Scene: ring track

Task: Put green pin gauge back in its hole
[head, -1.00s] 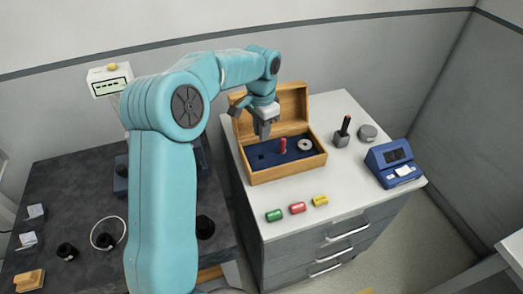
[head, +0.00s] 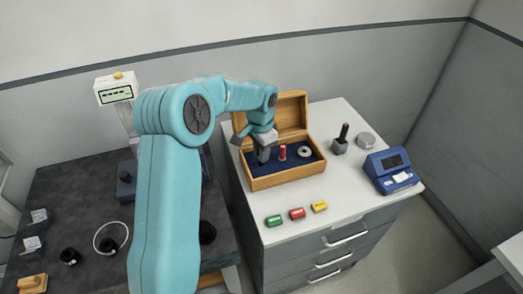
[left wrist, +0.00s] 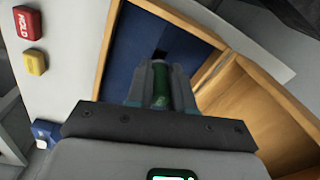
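The green pin gauge (left wrist: 160,84) shows upright between the fingers of my left gripper (left wrist: 160,88) in the left wrist view. The gripper is shut on it. In the head view my left gripper (head: 264,154) is low over the left part of the open wooden box (head: 272,181), and the pin is hidden there. I cannot tell whether the pin's end touches the insert. My right gripper is in neither view.
A red pin (head: 282,152) and a pale ring (head: 304,152) sit in the box. Green (head: 273,220), red (head: 297,213) and yellow (head: 319,206) tags lie in front. A dark-handled block (head: 340,142) and blue device (head: 392,172) stand right. The raised lid (head: 292,112) is behind.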

